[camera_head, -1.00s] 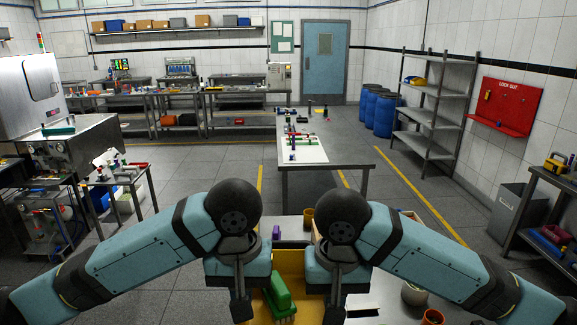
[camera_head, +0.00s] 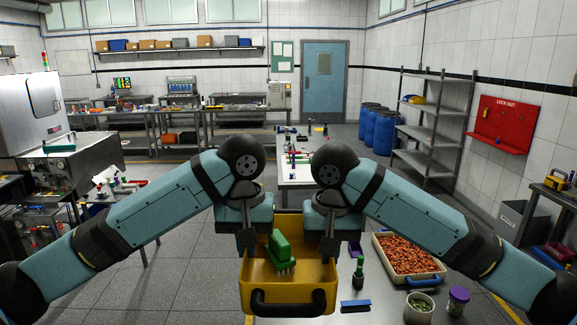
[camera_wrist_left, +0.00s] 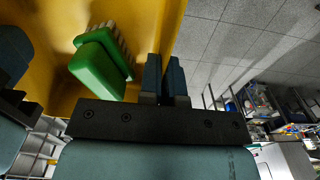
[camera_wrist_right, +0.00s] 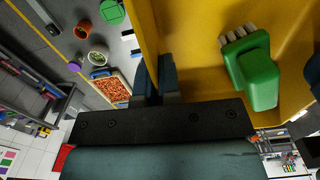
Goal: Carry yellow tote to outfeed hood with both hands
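The yellow tote (camera_head: 290,292) hangs between my two grippers in the head view, above the near worktop, with a dark handle at its front. A green brush (camera_head: 281,251) lies inside it. My left gripper (camera_head: 246,240) is shut on the tote's left wall; the left wrist view shows its fingers (camera_wrist_left: 166,82) either side of the rim. My right gripper (camera_head: 329,242) is shut on the opposite wall, and its fingers (camera_wrist_right: 154,78) show in the right wrist view. A white machine (camera_head: 38,110) stands at far left; I cannot tell whether the outfeed hood is part of it.
A tray of orange-brown pieces (camera_head: 408,256), a pot of green bits (camera_head: 420,304), a purple-lidded jar (camera_head: 457,297) and a green bottle (camera_head: 358,270) stand right of the tote. A long white table (camera_head: 300,172) lies ahead. Open floor (camera_head: 185,255) is at left.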

